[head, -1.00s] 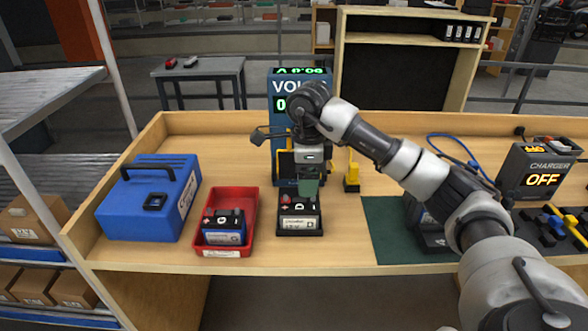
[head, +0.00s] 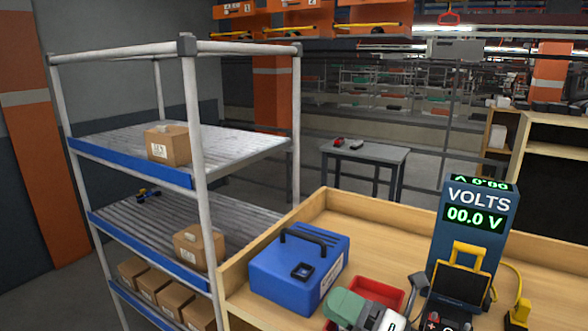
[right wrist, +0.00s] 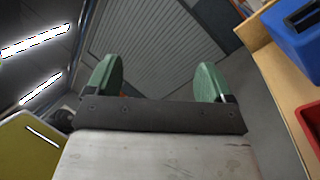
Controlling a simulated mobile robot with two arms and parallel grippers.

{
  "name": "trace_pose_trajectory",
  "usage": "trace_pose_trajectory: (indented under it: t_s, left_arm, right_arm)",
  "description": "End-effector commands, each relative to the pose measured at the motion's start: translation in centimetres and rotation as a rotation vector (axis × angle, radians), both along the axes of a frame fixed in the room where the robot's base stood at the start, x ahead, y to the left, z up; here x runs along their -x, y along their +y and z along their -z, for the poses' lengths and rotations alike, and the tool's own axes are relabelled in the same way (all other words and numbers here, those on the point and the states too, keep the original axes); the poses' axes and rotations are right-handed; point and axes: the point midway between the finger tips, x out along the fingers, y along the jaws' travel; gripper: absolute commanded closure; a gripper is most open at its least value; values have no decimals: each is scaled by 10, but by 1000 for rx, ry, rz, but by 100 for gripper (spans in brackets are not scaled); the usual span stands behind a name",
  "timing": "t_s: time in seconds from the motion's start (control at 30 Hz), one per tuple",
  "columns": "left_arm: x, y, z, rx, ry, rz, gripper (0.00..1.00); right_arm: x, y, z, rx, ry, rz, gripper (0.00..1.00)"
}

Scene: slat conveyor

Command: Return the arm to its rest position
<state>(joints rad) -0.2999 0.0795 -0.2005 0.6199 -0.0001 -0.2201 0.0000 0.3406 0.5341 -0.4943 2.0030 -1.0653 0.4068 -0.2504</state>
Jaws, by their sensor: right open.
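My right gripper (head: 346,308) shows at the bottom of the head view, with a green finger pad and a pale wrist behind it. It is in front of the red tray (head: 388,290) and hides much of it. In the right wrist view the two green fingers (right wrist: 158,82) stand wide apart with nothing between them. The rest of the right arm is mostly below the head view. My left gripper is in neither current view.
A blue case (head: 290,275) stands on the wooden bench (head: 325,210), left of the gripper. The voltmeter (head: 478,215) stands to the right, with a black battery (head: 440,322) before it. A shelf rack (head: 200,170) with boxes is at the left.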

Motion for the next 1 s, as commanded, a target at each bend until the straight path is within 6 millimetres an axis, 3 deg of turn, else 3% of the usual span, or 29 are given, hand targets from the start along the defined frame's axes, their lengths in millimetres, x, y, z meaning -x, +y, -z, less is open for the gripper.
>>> trace_pose_trajectory:
  t_s: [0.17, 0.27, 0.37, 0.5, 0.6, 0.8, 1.0]
  left_arm:
    - [0, 0, 0, 0, 0, 0, 56]
    - [0, 0, 0, 0, 0, 0, 56]
    - [0, 0, 0, 0, 0, 0, 56]
    - [0, 0, 0, 0, 0, 0, 56]
    - [0, 0, 0, 0, 0, 0, 56]
    - [0, 0, 0, 0, 0, 0, 56]
    - [0, 0, 0, -1, 0, 0, 56]
  right_arm:
    - [-6, -45, 10, -487, 380, 283, 17]
    - [-4, -78, 40, -716, 626, 460, 17]
    - [10, -108, 84, -913, 892, 647, 17]
    - [53, -135, 153, -1116, 1265, 913, 17]
    - [90, -142, 188, -1194, 1481, 1065, 17]
    - [157, -143, 231, -1257, 1803, 1297, 17]
    - [221, -137, 252, -1255, 2073, 1493, 17]
